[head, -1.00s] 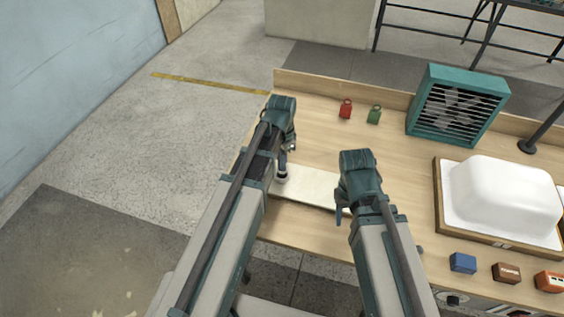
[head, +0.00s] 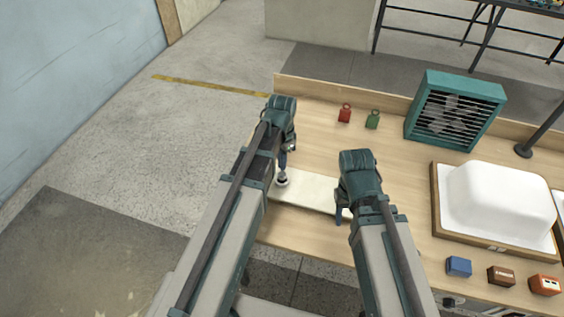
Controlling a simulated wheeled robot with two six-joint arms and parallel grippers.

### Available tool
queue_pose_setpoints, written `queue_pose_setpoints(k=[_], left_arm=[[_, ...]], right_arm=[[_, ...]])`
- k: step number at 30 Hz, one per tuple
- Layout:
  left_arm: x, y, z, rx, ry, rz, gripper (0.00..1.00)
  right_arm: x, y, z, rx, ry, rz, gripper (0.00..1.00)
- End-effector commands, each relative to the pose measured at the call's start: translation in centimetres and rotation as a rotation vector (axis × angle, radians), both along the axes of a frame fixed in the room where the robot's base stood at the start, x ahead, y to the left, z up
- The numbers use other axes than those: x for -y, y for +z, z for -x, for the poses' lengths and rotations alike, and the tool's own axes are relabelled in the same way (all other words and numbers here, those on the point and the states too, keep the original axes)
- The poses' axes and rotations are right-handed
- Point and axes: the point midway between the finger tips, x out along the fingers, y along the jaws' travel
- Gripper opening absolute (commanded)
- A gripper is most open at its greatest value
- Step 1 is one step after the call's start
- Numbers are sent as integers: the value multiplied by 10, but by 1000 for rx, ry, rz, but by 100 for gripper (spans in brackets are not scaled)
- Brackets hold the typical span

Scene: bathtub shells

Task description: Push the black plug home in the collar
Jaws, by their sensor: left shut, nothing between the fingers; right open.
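The collar (head: 281,184) is a small pale ring with a dark centre on the left part of a cream board (head: 313,193). My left gripper (head: 283,170) is shut and empty, pointing down right over the collar; its tips look at or just above the dark centre. The black plug is not clearly separable from the fingertips and the dark centre, so I cannot tell how deep it sits. My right gripper (head: 342,214) is open and empty by the right end of the board, its fingers partly hidden by its own wrist.
A red weight (head: 345,114) and a green weight (head: 372,120) stand behind. A teal fan (head: 456,110) is at the back right. A white tub shell (head: 500,197) lies in a wooden tray at right. Blue (head: 459,266), brown (head: 501,275) and orange (head: 545,285) boxes line the front.

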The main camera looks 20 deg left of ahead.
Motion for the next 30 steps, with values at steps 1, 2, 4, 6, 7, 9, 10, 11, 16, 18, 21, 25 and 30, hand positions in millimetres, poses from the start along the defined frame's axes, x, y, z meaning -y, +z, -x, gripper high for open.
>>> queue_pose_setpoints(k=[1,2,4,6,7,9,10,11,16,18,21,25,30], left_arm=[[0,1,0,0,0,0,0],[0,3,0,0,0,0,0],[0,6,0,0,0,0,0],[0,12,0,0,0,0,0],[0,14,0,0,0,0,0],[0,22,0,0,0,0,0],[0,26,0,0,0,0,0],[0,30,0,0,0,0,0],[0,55,0,0,0,0,0],[0,66,0,0,0,0,0],[0,82,0,0,0,0,0],[0,102,0,0,0,0,0],[0,126,0,0,0,0,0]], right_arm=[[0,2,0,0,0,0,50],[0,3,0,0,0,0,50],[0,6,0,0,0,0,50],[0,12,0,0,0,0,50],[0,14,0,0,0,0,50],[0,22,0,0,0,0,50],[0,26,0,0,0,0,50],[0,30,0,0,0,0,50],[0,55,0,0,1,0,50],[0,66,0,0,1,0,50],[0,82,0,0,2,0,50],[0,102,0,0,2,0,50],[0,126,0,0,-2,-1,50]])
